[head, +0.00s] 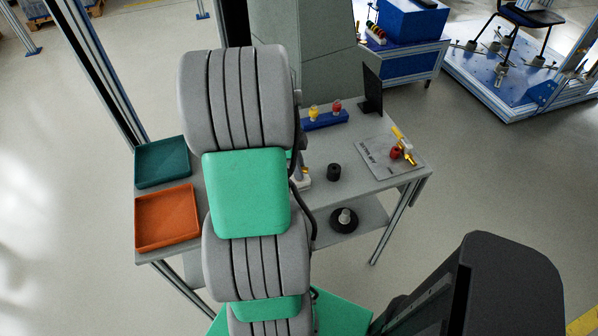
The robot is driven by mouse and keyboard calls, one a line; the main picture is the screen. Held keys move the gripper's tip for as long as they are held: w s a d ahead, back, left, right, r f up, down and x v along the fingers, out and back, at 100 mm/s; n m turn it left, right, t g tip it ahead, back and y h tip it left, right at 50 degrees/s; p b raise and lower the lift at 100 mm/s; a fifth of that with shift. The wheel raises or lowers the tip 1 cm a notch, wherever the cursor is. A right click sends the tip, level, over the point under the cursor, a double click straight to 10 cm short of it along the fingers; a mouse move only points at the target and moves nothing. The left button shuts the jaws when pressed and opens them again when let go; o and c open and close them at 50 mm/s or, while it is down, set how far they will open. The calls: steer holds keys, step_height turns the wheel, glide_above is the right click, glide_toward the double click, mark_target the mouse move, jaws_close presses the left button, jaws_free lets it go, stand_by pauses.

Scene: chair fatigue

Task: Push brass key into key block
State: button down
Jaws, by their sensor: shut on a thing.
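My arm fills the middle of the head view and hides part of the workbench. My gripper is not visible, hidden behind my arm. A blue block (325,120) at the bench's back holds a yellow-topped piece (313,111) and a red-topped piece (337,107), both upright. I cannot tell whether the yellow one is the brass key or whether the blue block is the key block. A small pale part (303,183) shows at my arm's right edge, mostly hidden. It is too covered to identify.
A teal tray (162,163) and an orange tray (167,218) lie on the left. A black cylinder (334,172) stands mid-bench. A lettered plate (374,160) with yellow and red parts lies right, near a dark upright panel (372,88). A black disc (344,221) rests on the lower shelf.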

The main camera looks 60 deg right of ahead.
stand_by(0.3)
steer(key=shift+r+p, duration=1.2)
steer(key=shift+r, duration=0.9)
steer(key=shift+r+p, duration=1.15)
steer(key=shift+r, duration=0.9)
